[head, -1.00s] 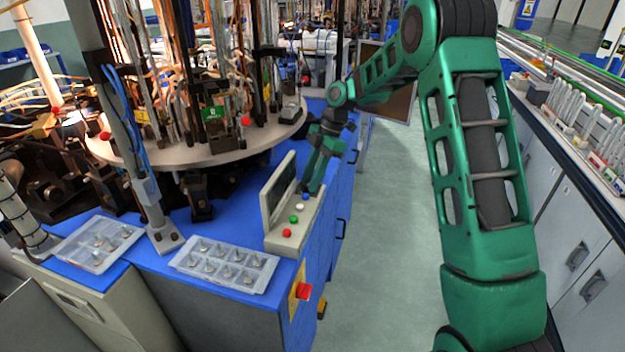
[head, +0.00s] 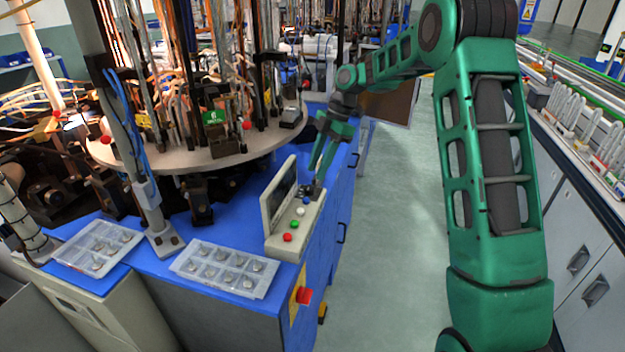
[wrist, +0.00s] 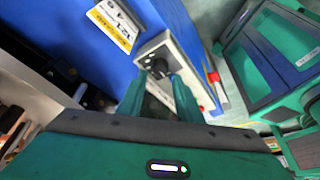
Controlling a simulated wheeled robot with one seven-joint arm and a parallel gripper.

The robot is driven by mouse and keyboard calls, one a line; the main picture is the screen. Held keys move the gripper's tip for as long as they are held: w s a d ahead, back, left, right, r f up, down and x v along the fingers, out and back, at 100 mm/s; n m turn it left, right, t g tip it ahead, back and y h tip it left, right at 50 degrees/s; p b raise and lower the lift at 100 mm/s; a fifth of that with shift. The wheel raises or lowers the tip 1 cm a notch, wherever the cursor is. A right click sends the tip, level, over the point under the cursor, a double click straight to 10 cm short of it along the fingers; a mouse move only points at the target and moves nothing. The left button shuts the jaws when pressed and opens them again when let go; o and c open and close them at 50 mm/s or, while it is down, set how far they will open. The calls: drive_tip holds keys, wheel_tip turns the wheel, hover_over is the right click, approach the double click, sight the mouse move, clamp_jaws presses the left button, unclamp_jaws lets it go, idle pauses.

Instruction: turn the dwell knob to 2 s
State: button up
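A dark knob (wrist: 158,68) sits on the light grey end of the control panel (wrist: 180,60) in the wrist view. In the head view the control panel (head: 278,242) stands on the blue bench, and the knob end is mostly hidden by my gripper (head: 318,178). My gripper (wrist: 158,92) is open, its two green fingers apart with the knob showing beyond and between their tips. I cannot tell whether the fingers touch the knob. The knob's pointer and scale are too small to read.
Blue, white, green and red buttons (head: 294,225) line the panel beside an upright screen (head: 279,194). A clear tray (head: 225,268) of small parts lies nearby. A round machine table (head: 200,158) stands behind. The floor aisle (head: 400,250) is clear.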

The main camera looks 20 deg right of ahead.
drive_tip(key=shift+v, duration=2.55)
drive_tip(key=s+d+r+m+h, duration=0.1)
drive_tip(key=s+d+r+m, duration=0.15)
drive_tip(key=s+m, duration=0.35)
drive_tip(key=s+d+r+m+t+h, duration=0.1)
drive_tip(key=s+d+m, duration=0.3)
drive_tip(key=s, duration=0.4)
drive_tip(key=s+d+r+m+h, duration=0.1)
drive_tip(key=s+d+m, duration=0.2)
drive_tip(key=s+m, duration=0.3)
drive_tip(key=s+d+f+m, duration=0.2)
drive_tip(key=s+m, duration=0.3)
drive_tip(key=s, duration=0.7)
drive_tip(key=s+d+f+m+h, duration=0.1)
drive_tip(key=s+m, duration=0.4)
drive_tip(key=s, duration=0.7)
wheel_tip(320, 180, down, 2)
drive_tip(key=shift+s+d+f+m, duration=0.15)
drive_tip(key=shift+s+d+m, duration=0.25)
drive_tip(key=shift+d, duration=0.3)
